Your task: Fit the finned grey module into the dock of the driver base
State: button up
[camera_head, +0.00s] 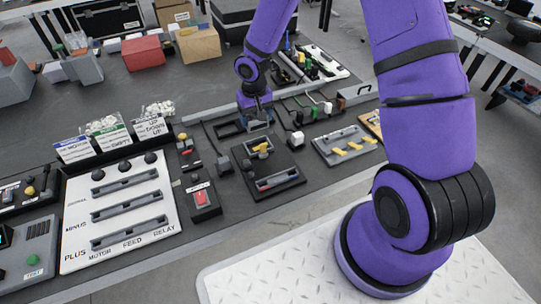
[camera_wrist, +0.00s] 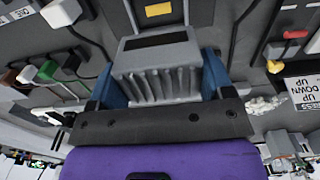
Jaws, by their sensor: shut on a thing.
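My gripper (camera_head: 257,103) is above the table, behind the driver base in the head view. In the wrist view its blue fingers (camera_wrist: 157,88) are shut on the sides of the finned grey module (camera_wrist: 158,58). The module's fins face the wrist camera, and a dark window shows on its face. The module also shows small under the gripper in the head view (camera_head: 258,125). The driver base (camera_head: 287,165) is a dark plate with a grey slotted part and a yellow piece. The module is apart from it in the head view. The dock's inside is not clear.
A white panel (camera_head: 150,170) with slots and knobs lies at left, beside a red-switch box (camera_head: 201,197). A grey board with yellow pieces (camera_head: 345,145) lies at right. Cables and small connectors (camera_head: 297,138) lie close to the gripper. Labelled bins (camera_head: 110,135) stand at left.

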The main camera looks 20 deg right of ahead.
aim_at(257, 129)
jog(key=f, duration=0.5)
jog(key=shift+s+d, duration=0.1)
jog(key=shift+s, duration=0.15)
jog(key=shift+f, duration=2.5)
jog(key=o, duration=1.1)
jog(key=shift+f, duration=0.1)
jog(key=shift+c, duration=0.2)
notch_tip(257, 129, up, 12)
jog(key=shift+r, duration=0.2)
